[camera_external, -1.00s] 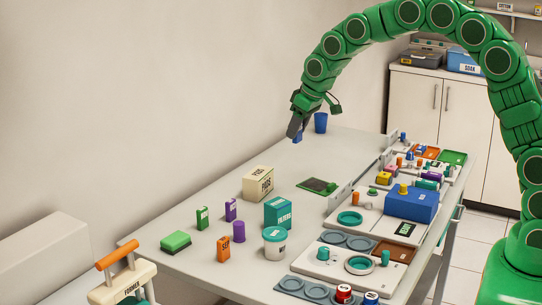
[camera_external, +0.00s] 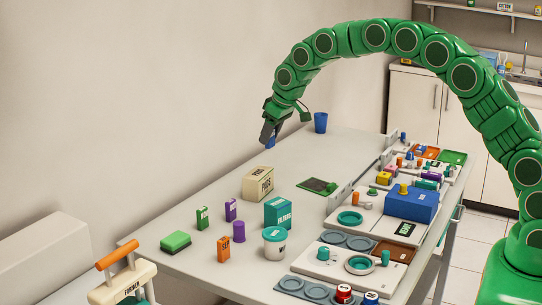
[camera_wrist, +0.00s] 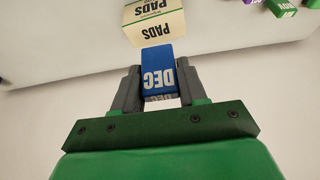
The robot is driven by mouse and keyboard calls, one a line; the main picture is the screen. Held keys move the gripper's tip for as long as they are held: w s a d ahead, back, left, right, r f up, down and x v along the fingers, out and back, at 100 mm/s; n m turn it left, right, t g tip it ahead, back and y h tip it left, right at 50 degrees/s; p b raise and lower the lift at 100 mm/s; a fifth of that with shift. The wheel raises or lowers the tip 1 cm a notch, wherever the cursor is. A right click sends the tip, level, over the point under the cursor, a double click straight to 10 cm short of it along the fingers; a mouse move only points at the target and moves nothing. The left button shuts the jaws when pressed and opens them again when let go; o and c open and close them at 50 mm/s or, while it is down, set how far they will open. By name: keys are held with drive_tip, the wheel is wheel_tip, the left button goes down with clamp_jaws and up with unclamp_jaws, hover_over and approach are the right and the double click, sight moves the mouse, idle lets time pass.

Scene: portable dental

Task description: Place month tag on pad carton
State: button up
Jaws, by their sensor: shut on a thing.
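My gripper (camera_external: 268,137) is shut on a small blue month tag (camera_external: 272,141) and holds it above the far left part of the table. In the wrist view the tag (camera_wrist: 158,72) reads "DEC" in white and sits between the two grey fingers of my gripper (camera_wrist: 158,90). The pad carton (camera_external: 258,183) is a cream box marked "PADS" and stands upright on the table, nearer the camera than my gripper. In the wrist view the pad carton (camera_wrist: 152,20) lies just beyond the tag. I cannot tell the gap between them.
A blue cup (camera_external: 320,122) stands right of my gripper. A teal carton (camera_external: 277,213), a purple cylinder (camera_external: 239,231) and several small boxes stand nearer the camera. A dark green flat pad (camera_external: 318,186) lies right of the pad carton. Trays line the table's right side.

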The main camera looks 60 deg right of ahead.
drive_tip(key=shift+w+d+f, duration=0.1)
drive_tip(key=shift+w+f, duration=0.65)
drive_tip(key=shift+f, duration=0.25)
drive_tip(key=shift+w+d+f, duration=0.1)
drive_tip(key=shift+w+f, duration=0.65)
drive_tip(key=shift+f, duration=0.25)
drive_tip(key=shift+w+d+f, duration=0.1)
drive_tip(key=shift+w+f, duration=0.65)
drive_tip(key=shift+f, duration=1.8)
drive_tip(key=shift+f, duration=0.1)
drive_tip(key=o, duration=1)
